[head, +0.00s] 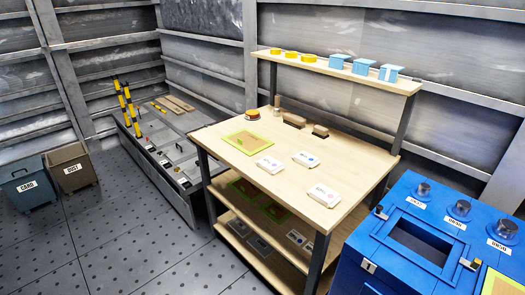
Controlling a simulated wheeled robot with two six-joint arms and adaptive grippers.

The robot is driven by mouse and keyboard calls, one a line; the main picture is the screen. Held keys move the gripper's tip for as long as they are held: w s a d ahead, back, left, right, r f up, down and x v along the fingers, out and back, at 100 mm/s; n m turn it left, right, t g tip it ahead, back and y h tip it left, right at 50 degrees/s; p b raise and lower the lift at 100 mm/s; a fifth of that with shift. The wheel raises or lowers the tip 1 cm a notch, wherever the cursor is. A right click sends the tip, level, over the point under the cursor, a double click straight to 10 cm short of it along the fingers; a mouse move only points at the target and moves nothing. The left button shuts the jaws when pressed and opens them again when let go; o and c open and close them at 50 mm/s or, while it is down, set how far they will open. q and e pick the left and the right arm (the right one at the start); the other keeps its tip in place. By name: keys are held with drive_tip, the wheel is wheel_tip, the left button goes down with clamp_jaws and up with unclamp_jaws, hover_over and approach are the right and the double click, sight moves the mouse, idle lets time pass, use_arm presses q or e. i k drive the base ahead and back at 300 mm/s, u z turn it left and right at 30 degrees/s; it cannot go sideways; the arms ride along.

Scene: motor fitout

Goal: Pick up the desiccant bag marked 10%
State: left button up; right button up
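Three small white packets lie on the wooden workbench top. One packet (270,165) is beside the green-edged mat, one packet (306,159) is farther right, and one packet (324,195) is nearest the front right corner. Each carries small dark print and a coloured mark, too small to read, so I cannot tell which is marked 10%. More pale flat items (297,237) lie on a lower shelf, partly in shadow. Neither of my grippers shows in the head view.
The workbench (350,165) carries a green-edged mat (247,142) and brown blocks (294,120). Its upper shelf (345,78) holds yellow discs and blue boxes. A blue cabinet (345,268) stands at right. Bins (70,168) stand far left. The floor (130,240) in front is clear.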

sight(303, 159)
drive_tip(key=i, duration=0.85)
drive_tip(key=z, duration=0.4)
